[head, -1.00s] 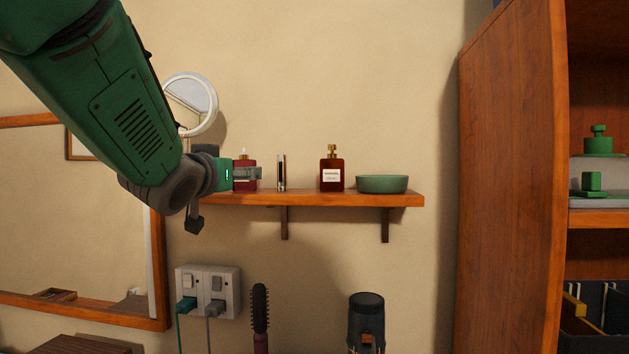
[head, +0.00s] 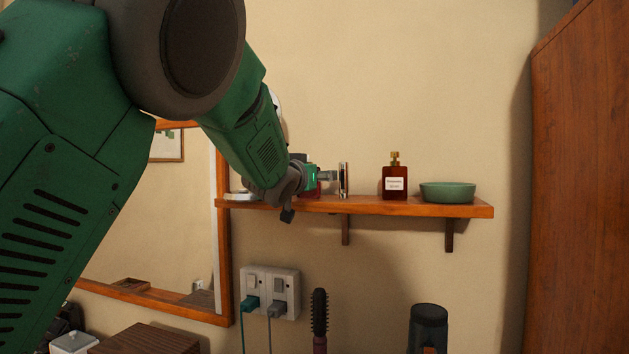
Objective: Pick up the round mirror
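The round mirror is almost wholly hidden behind my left arm. Only a sliver of its white rim (head: 278,104) shows past the arm's upper edge, and what looks like its pale base (head: 241,196) shows at the left end of the wooden shelf (head: 400,207). My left gripper (head: 327,176) is at the shelf, in front of a dark red bottle that it partly covers, and right of the mirror in the picture. Its fingers are seen too small and edge-on to tell their opening. My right gripper is not in view.
A slim metallic tube (head: 344,180) stands close to the gripper's tip. A brown bottle (head: 395,180) and a green bowl (head: 447,192) stand farther right. A framed wall mirror (head: 223,260) is at left, and a tall wooden cabinet (head: 580,190) is at right.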

